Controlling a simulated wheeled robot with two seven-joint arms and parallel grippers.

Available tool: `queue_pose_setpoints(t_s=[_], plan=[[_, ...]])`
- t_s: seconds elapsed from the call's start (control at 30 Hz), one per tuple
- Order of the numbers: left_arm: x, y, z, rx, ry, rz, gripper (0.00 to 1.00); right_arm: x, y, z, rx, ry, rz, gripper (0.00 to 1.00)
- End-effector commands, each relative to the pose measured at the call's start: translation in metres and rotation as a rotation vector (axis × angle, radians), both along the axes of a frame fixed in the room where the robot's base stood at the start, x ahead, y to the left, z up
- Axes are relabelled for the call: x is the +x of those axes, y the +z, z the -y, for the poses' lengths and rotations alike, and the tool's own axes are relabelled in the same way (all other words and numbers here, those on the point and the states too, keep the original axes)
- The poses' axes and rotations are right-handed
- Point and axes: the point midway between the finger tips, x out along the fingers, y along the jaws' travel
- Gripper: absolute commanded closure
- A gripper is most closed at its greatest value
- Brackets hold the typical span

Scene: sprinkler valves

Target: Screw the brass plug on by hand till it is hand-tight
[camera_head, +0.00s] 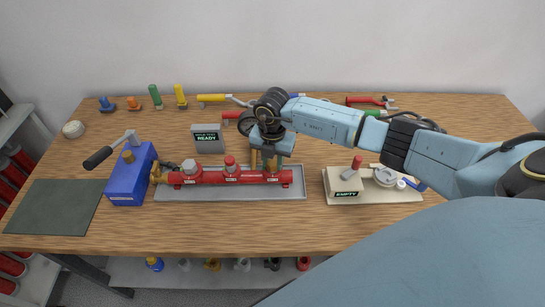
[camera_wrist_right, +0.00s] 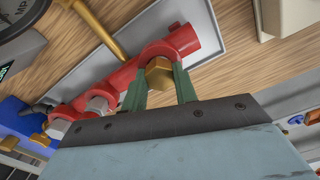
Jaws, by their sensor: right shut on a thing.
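The brass plug (camera_wrist_right: 159,73) has a hex head and sits at the right-hand port of the red pipe manifold (camera_head: 205,178). In the wrist view the manifold (camera_wrist_right: 125,80) runs diagonally, and the plug is between the two green fingers of my right gripper (camera_wrist_right: 160,88). My right gripper (camera_head: 271,160) reaches down from above and is shut on the plug. In the head view it mostly hides the plug. The plug's threads are not visible, so I cannot tell how deep it sits. My left gripper is not in view.
The manifold lies on a grey tray (camera_head: 225,196), beside a blue pump box (camera_head: 128,178) with a lever. A grey display (camera_head: 207,138) reads READY. A pale stand (camera_head: 375,197) marked EMPTY is at right. Coloured tools line the table's back. A dark mat (camera_head: 53,207) lies front left.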

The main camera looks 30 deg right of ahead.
Motion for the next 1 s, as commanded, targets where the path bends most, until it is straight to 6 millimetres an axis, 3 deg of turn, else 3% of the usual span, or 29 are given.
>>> queue_pose_setpoints(t_s=[0.27,0.6,1.0], plan=[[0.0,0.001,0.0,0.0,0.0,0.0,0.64,0.003,0.003,0.0,0.001,-0.012,0.008,1.0],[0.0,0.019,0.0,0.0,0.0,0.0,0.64,0.003,0.004,0.0,0.002,-0.264,0.008,1.0],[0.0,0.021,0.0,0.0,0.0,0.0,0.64,0.003,0.004,0.0,0.002,-0.31,0.008,1.0]])
